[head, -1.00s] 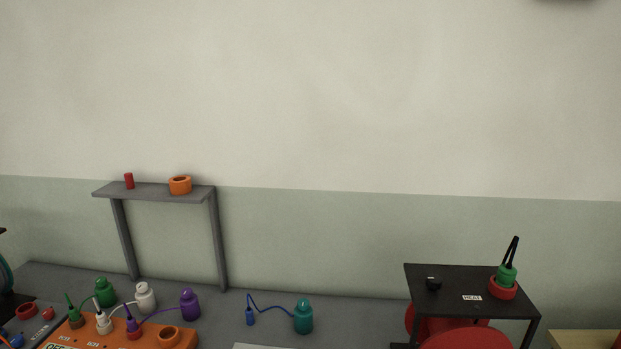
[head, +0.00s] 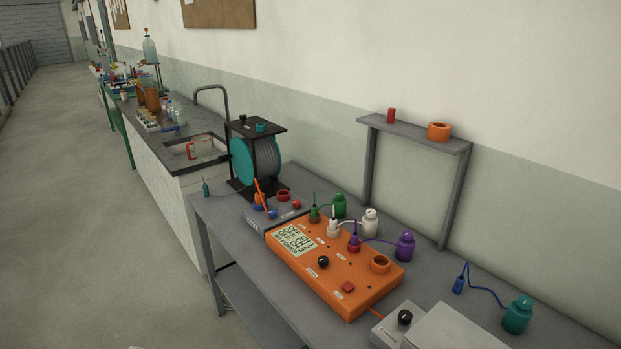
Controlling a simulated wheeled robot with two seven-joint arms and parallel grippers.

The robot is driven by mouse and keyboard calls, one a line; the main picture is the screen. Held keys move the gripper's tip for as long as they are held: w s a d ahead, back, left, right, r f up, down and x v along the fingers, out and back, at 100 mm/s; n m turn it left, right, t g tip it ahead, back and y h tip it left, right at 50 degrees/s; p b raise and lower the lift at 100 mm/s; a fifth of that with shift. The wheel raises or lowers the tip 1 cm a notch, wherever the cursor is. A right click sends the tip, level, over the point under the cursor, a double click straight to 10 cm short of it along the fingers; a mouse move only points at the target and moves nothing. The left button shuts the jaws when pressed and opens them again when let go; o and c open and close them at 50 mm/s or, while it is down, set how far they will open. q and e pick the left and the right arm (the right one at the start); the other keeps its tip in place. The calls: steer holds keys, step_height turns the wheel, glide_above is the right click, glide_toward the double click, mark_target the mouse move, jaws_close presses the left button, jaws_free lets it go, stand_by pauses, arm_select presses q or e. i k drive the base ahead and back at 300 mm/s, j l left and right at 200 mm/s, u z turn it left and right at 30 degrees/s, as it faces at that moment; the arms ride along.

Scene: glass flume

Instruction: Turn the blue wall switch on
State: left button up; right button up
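No blue wall switch shows in the head view. The wall (head: 330,62) above the bench is pale on top and grey-green below, and no switch can be made out on the part in view. Neither of my grippers is in view.
A grey bench (head: 240,228) carries an orange instrument box (head: 340,275), a small raised shelf (head: 415,134), several bottles and a cable reel (head: 256,160). Beyond it stands a sink counter (head: 160,165). The floor (head: 75,200) along the left is clear.

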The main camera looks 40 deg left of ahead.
mark_target(273, 212)
steer(key=u, duration=1.65)
steer(key=z, duration=0.5)
steer(key=i+j+z, duration=0.15)
steer(key=j+z, duration=0.2)
steer(key=i+j+z, duration=0.1)
steer(key=j+z, duration=0.25)
steer(key=i+j+z, duration=0.1)
steer(key=j+z, duration=0.25)
steer(key=l, duration=0.1)
